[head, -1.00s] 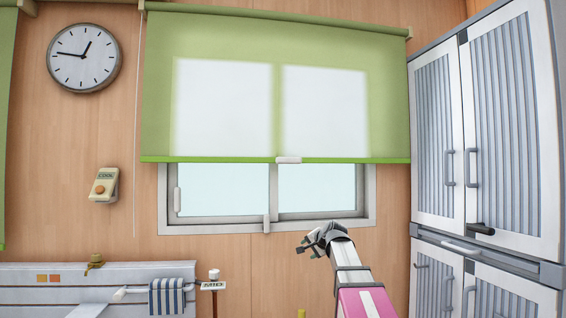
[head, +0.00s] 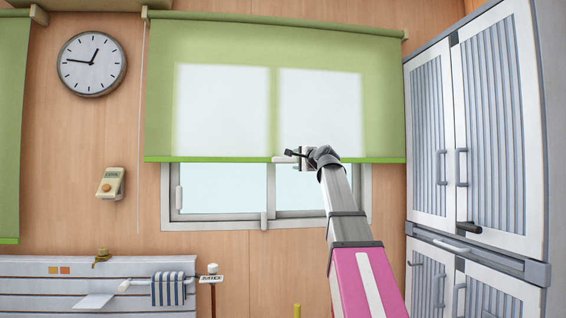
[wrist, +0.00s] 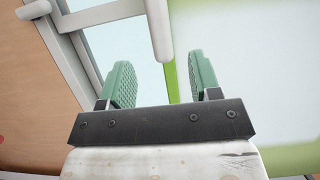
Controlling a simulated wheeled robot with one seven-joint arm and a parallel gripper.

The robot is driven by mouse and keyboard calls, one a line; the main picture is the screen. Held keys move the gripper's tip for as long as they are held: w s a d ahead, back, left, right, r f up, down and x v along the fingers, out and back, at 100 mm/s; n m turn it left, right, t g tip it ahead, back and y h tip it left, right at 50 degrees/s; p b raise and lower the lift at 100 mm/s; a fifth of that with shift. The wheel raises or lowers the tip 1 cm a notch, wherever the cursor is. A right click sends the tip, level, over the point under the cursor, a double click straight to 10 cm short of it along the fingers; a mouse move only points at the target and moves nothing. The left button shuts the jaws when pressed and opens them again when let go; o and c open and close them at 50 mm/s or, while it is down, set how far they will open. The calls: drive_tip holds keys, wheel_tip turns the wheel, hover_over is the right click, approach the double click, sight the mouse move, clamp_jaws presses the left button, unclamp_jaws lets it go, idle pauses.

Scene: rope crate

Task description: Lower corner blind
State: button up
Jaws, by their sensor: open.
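A green roller blind (head: 220,45) covers the upper part of the window in the head view. Its lower bar (head: 210,159) hangs level, and a white pull handle (head: 284,159) sits at its middle. My gripper (head: 293,156) is raised to the height of this handle, just at its right end. In the wrist view my gripper (wrist: 160,65) is open, with two green ribbed fingers and nothing held. The white handle (wrist: 159,28) shows ahead, between the finger lines; I cannot tell whether they touch. The blind's bar (wrist: 169,76) runs behind the fingers.
A second green blind (head: 12,130) hangs lower at the left edge. The window frame (head: 215,225) shows below the middle blind. Tall white cabinets (head: 480,120) stand at the right. A clock (head: 92,64) and a small control box (head: 111,183) are on the wall.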

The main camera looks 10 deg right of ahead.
sight(286, 160)
drive_tip(key=x, duration=1)
drive_tip(key=shift+w, duration=0.2)
clamp_jaws()
wheel_tip(286, 160, down, 36)
drive_tip(key=shift+s+f, duration=0.1)
drive_tip(key=shift+s, duration=0.05)
unclamp_jaws()
